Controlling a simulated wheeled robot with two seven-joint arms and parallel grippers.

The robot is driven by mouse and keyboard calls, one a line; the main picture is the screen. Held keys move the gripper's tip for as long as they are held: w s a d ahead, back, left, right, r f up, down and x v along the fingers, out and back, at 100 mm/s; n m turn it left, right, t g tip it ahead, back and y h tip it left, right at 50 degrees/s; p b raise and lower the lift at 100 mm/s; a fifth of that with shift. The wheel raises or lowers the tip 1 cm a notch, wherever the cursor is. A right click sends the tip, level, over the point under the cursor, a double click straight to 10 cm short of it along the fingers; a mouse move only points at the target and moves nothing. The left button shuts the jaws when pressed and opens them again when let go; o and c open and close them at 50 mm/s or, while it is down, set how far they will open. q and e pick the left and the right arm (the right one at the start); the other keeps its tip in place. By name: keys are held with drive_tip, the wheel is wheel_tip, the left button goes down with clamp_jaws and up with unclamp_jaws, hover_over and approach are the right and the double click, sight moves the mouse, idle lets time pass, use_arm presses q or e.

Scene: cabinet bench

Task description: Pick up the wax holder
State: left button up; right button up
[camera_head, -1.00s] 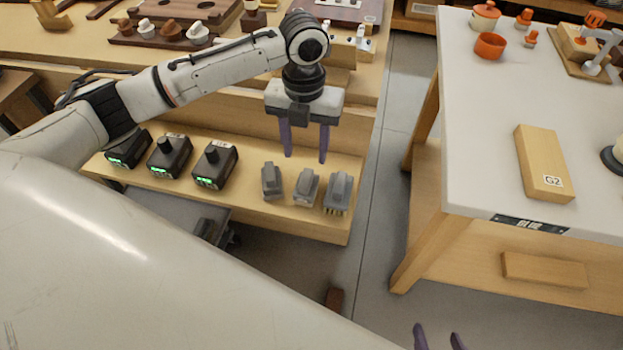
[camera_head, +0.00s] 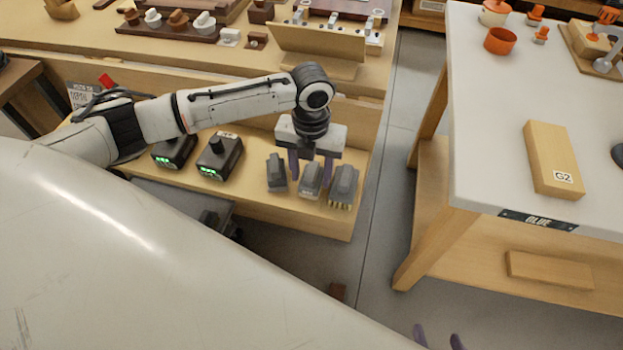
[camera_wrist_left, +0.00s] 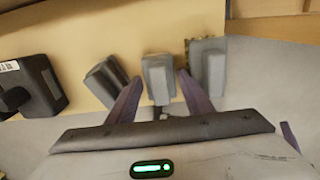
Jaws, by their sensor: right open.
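Three small grey holders stand in a row on the lower wooden shelf: a left one (camera_head: 277,173), a middle one (camera_head: 311,183) and a right one (camera_head: 344,184). I cannot tell by label which is the wax holder. My left gripper (camera_head: 311,172) is low over the middle one. In the left wrist view its open fingers (camera_wrist_left: 160,82) are on either side of the middle holder (camera_wrist_left: 158,72), with gaps visible; the left holder (camera_wrist_left: 104,80) and right holder (camera_wrist_left: 207,65) are outside them. My right gripper (camera_head: 436,339) shows only as open fingertips at the bottom edge.
Black boxes with green lights (camera_head: 219,157) stand left of the holders on the shelf (camera_head: 258,205). The bench top (camera_head: 385,73) overhangs behind. A white table (camera_head: 490,150) with a wooden block (camera_head: 553,158) stands to the right, across a floor gap.

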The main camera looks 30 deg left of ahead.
sight(311, 171)
use_arm(q)
drive_tip(key=c, duration=0.8)
wheel_tip(311, 171, up, 10)
drive_tip(key=shift+r+p, duration=0.1)
drive_tip(key=shift+p, duration=0.65)
drive_tip(key=shift+c, duration=0.2)
drive_tip(key=o, duration=0.5)
drive_tip(key=c, duration=0.3)
